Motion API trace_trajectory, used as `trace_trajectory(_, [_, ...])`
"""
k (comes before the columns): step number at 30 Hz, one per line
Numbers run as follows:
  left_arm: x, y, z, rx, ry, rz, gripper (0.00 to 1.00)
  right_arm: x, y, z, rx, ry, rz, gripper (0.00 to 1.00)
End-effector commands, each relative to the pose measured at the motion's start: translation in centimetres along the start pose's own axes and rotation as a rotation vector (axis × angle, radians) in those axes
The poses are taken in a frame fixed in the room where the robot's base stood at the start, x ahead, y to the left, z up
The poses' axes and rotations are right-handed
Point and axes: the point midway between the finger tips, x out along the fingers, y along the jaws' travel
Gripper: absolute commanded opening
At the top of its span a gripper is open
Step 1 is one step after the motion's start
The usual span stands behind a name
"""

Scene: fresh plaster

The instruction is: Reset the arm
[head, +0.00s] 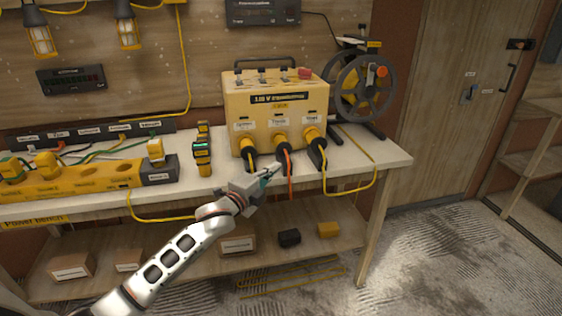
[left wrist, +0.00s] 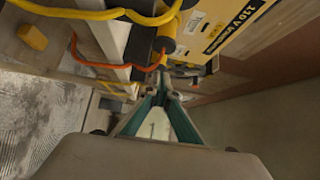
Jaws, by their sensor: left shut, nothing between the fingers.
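My left arm comes in from the lower left in the head view. Its gripper (head: 272,174) is in front of the white bench's front edge, near the cables of the yellow 110 V transformer box (head: 270,106). The gripper is shut with nothing held. In the left wrist view the closed fingers (left wrist: 165,85) point toward an orange cable (left wrist: 118,66) and a dark plug at the box (left wrist: 240,22). I cannot tell whether the fingertips touch the cable. My right gripper does not show in either view.
The white bench (head: 385,160) carries a yellow power strip (head: 95,178) at left and a cable reel (head: 362,88) at right. Yellow cables hang over its front edge. A lower shelf (head: 200,264) holds small boxes. Open floor (head: 440,270) lies to the right.

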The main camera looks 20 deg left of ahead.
Motion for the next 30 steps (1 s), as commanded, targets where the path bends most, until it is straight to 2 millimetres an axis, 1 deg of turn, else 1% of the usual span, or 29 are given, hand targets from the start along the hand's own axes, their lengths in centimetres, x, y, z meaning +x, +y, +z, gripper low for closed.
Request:
trace_trajectory(1, [-1.0,-0.1,-0.1,0.001,0.001,0.0,0.0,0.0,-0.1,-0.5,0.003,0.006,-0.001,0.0])
trace_trajectory(6, [-3.3,0.0,-0.1,-0.001,0.001,-0.001,0.0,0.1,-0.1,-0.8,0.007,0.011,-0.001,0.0])
trace_trajectory(9, [-4.0,0.0,-0.1,0.001,0.001,-0.001,0.0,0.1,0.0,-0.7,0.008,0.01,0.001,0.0])
trace_trajectory(14, [-4.5,0.0,-0.1,0.0,0.001,-0.001,0.0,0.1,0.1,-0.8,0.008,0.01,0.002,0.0])
trace_trajectory(17, [-4.7,0.6,-0.3,-0.015,0.002,0.007,0.0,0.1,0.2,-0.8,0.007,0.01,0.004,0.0])
trace_trajectory(20, [-5.9,3.0,-1.2,-0.086,0.005,0.041,0.0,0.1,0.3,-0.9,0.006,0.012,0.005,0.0])
trace_trajectory(23, [-8.4,7.3,-3.0,-0.227,0.002,0.106,0.0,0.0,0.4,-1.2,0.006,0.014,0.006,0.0])
trace_trajectory(24, [-9.9,9.4,-3.9,-0.3,-0.003,0.139,0.0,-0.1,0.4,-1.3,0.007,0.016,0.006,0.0])
trace_trajectory(26, [-12.3,12.6,-5.3,-0.417,-0.016,0.189,0.0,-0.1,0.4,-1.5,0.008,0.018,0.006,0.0])
trace_trajectory(27, [-14.1,14.6,-6.3,-0.496,-0.029,0.223,0.0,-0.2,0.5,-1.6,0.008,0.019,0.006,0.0])
trace_trajectory(29, [-16.8,17.3,-7.6,-0.614,-0.055,0.272,0.0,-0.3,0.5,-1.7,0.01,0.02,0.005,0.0])
trace_trajectory(30, [-18.7,19.1,-8.5,-0.692,-0.075,0.304,0.0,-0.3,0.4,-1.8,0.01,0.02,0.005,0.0])
